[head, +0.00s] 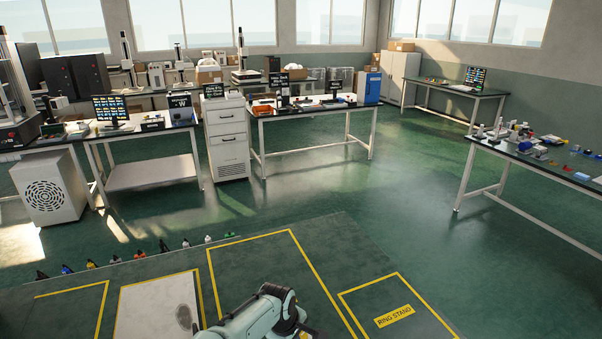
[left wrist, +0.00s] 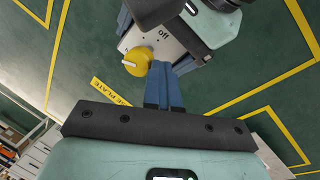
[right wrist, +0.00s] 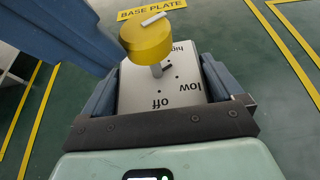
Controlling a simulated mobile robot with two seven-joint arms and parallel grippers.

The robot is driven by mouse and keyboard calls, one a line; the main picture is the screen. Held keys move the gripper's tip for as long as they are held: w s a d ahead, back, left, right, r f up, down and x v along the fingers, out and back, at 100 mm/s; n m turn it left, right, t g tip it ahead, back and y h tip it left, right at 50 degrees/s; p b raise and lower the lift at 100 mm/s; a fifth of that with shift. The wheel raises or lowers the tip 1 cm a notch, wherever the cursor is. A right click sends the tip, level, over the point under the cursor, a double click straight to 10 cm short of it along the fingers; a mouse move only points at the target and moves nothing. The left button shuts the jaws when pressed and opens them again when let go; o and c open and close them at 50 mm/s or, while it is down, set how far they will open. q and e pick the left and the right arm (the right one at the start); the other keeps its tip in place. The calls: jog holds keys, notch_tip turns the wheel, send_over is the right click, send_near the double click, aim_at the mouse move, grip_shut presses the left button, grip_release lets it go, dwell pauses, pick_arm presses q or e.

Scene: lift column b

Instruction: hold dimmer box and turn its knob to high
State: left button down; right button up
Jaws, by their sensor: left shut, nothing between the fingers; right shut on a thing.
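The dimmer box (right wrist: 140,92) is a pale box with a face marked off, low and high. It also shows in the left wrist view (left wrist: 178,50). My right gripper (right wrist: 162,68) is shut on it, one blue finger on each side. The yellow knob (right wrist: 146,42) stands out from the face on a thin stem and has a white bar on top; which label it points to I cannot tell. The knob also shows in the left wrist view (left wrist: 135,64). My left gripper (left wrist: 161,72) is shut and empty, its fingertips right beside the knob; contact is unclear.
Small bottles (head: 140,254) line the mat's far edge. Benches, a white drawer cabinet (head: 227,138) and a right-hand table (head: 540,172) stand farther off.

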pick_arm(q)
jog(key=shift+s+d, duration=0.2)
jog(key=shift+d, duration=0.25)
pick_arm(e)
jog(key=shift+s+a, duration=0.1)
pick_arm(q)
jog(key=shift+s, duration=0.1)
jog(key=shift+s+a, duration=0.2)
jog(key=shift+s, duration=0.05)
jog(key=w+v, duration=0.1)
jog(key=v, duration=0.5)
jog(key=shift+d, duration=0.3)
jog(key=shift+r, duration=0.15)
jog(key=shift+w, duration=0.1)
pick_arm(e)
jog(key=o, duration=0.8)
jog(key=shift+o, duration=0.2)
